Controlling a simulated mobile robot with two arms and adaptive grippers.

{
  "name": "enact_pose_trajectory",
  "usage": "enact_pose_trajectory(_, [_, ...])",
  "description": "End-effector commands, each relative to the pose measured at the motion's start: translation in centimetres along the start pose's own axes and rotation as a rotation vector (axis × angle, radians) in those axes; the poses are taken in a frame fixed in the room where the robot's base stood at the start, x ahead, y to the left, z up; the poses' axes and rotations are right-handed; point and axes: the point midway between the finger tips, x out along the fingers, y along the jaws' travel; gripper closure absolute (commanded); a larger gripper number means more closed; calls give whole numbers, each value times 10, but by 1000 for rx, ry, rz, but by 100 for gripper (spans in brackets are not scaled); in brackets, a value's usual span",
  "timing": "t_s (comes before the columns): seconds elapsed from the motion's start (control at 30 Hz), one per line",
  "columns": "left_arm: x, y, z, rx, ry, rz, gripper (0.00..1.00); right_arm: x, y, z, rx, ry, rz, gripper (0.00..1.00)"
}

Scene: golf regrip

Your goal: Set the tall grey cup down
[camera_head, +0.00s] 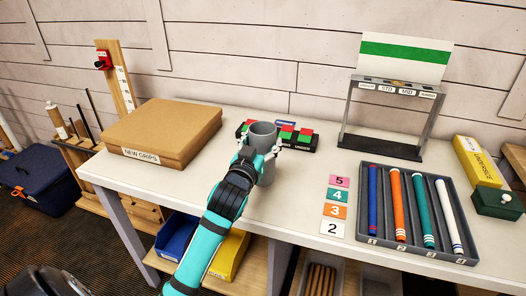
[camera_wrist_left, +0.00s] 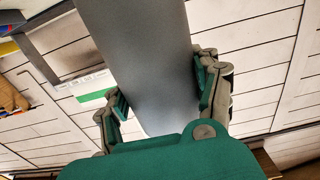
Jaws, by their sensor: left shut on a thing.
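The tall grey cup (camera_head: 264,136) is upright at the middle of the workbench in the head view, with its open rim facing up. My left gripper (camera_head: 262,148) is shut on the cup, with a finger on each side of it. The cup's lower part shows to the right of my wrist, and I cannot tell if its base touches the bench top (camera_head: 290,215). In the left wrist view the grey cup (camera_wrist_left: 150,70) fills the space between the fingers of my left gripper (camera_wrist_left: 160,97). My right gripper is not in view.
A cardboard box (camera_head: 165,130) lies left of the cup. A red-and-green block set (camera_head: 305,137) is close behind it. Numbered cards (camera_head: 335,211) and a grey tray (camera_head: 358,232) of coloured grips are to the right.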

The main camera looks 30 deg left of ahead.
Motion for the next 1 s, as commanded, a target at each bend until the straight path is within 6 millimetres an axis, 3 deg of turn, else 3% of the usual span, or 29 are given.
enact_pose_trajectory(0.1, [6, 0, 3, 0, -1, 0, 88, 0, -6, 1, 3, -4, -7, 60])
enact_pose_trajectory(0.33, [6, 0, 33, 0, -2, 0, 88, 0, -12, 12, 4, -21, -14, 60])
enact_pose_trajectory(0.77, [6, 0, 40, -1, 0, 1, 88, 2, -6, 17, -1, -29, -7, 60])
enact_pose_trajectory(0.8, [6, 0, 39, 0, 0, 1, 32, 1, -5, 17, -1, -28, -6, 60])
enact_pose_trajectory(0.93, [6, 0, 39, 0, 0, 1, 15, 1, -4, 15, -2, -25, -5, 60])
enact_pose_trajectory(1.0, [6, 0, 39, 0, 0, 1, 12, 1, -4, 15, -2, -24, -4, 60])
